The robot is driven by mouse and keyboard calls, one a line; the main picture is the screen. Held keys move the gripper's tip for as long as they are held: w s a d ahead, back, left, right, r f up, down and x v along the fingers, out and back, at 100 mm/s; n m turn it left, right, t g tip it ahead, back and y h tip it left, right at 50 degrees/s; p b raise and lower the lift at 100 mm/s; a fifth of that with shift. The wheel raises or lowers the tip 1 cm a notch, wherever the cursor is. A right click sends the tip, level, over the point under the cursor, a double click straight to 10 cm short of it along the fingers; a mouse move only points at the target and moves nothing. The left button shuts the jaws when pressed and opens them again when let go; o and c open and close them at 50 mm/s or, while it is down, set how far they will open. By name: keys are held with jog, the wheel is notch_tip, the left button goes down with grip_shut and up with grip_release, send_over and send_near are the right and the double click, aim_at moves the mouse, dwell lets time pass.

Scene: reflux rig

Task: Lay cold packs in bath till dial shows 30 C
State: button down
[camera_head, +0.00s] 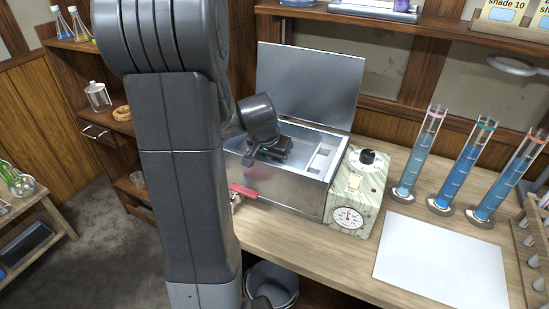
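The metal water bath (275,187) stands on the bench with its lid (310,84) raised at the back. My gripper (270,155) reaches down into the bath's opening, toward its left part. Its fingers are small, dark and partly hidden, so I cannot tell whether they hold anything. No cold pack can be made out clearly; my arm covers the left of the bath. The round dial (348,217) is on the front of the control box (358,190) at the bath's right. It has a red needle, but its reading is too small to tell.
A red-handled tap (243,191) sticks out from the bath's front. Several cylinders of blue liquid (413,155) stand to the right. A white sheet (440,262) lies on the bench in front of them. A grey bucket (272,283) is below the bench edge.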

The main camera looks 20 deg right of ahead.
jog(key=c, duration=1.1)
grip_release()
jog(key=shift+r, duration=0.25)
jog(key=v, duration=1.1)
jog(key=shift+s+a+r, duration=0.15)
jog(key=shift+s+r, duration=0.1)
jog(key=shift+r, duration=0.05)
jog(key=x, duration=1.2)
jog(key=shift+w+f, duration=0.1)
jog(key=shift+r, duration=1.15)
jog(key=shift+f, duration=0.1)
